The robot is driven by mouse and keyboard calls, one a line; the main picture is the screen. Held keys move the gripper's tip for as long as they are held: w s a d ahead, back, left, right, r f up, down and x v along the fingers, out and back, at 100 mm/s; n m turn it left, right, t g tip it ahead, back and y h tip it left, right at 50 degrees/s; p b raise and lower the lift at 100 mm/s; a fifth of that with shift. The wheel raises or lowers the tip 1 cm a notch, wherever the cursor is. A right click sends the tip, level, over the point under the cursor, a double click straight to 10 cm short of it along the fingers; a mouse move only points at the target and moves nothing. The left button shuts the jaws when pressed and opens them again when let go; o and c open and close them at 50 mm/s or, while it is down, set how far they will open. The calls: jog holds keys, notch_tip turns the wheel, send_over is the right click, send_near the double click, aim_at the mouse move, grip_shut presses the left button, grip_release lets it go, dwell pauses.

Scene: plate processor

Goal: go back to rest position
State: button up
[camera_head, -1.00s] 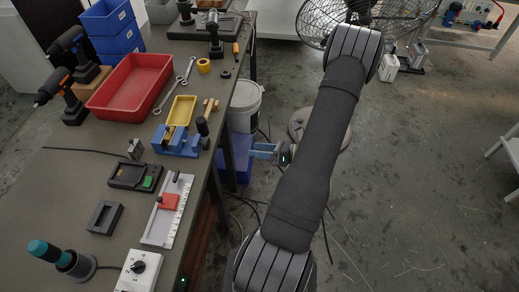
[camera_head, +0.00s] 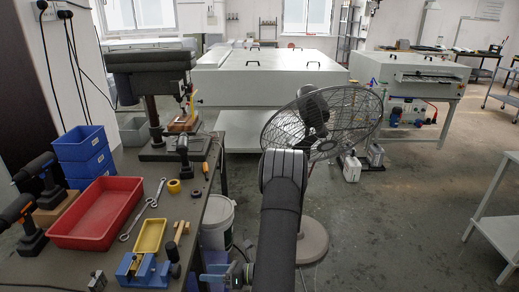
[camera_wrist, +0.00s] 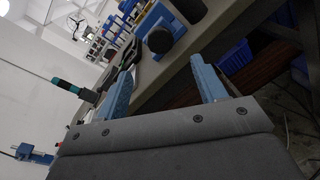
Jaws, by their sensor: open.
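My gripper (camera_wrist: 165,85) shows in the wrist view with its two blue fingers spread apart and nothing between them. In the head view my gripper (camera_head: 236,274) is partly visible at the bottom, just off the right edge of the workbench and left of my dark arm. The workbench (camera_head: 200,212) lies to the left of my arm. A blue vise (camera_head: 140,271) with a black-ended part sits on the bench near that edge. The vise also shows in the wrist view (camera_wrist: 193,10), beyond the fingers and apart from them.
A standing fan (camera_head: 335,120) is close beyond my arm. A white bucket (camera_head: 217,222) stands beside the bench. A red tray (camera_head: 95,213), blue bins (camera_head: 84,155) and a drill press (camera_head: 150,75) are on the bench. The floor (camera_head: 410,220) at right is open.

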aim_at(179, 271)
jog(key=a, duration=1)
jog(key=shift+w+a+f, duration=0.15)
jog(key=shift+w+f, duration=0.25)
jog(key=s+d+r, duration=0.1)
jog(key=d, duration=1.6)
jog(key=a, duration=1.1)
jog(key=w+a+f, duration=0.1)
jog(key=a, duration=0.5)
jog(key=shift+a, duration=0.2)
jog(key=shift+d+n, duration=0.2)
jog(key=shift+n, duration=0.5)
jog(key=n, duration=0.2)
jog(key=shift+n+t, duration=0.3)
jog(key=shift+f+n+y, duration=0.1)
jog(key=shift+n+y, duration=0.4)
jog(key=shift+n, duration=2)
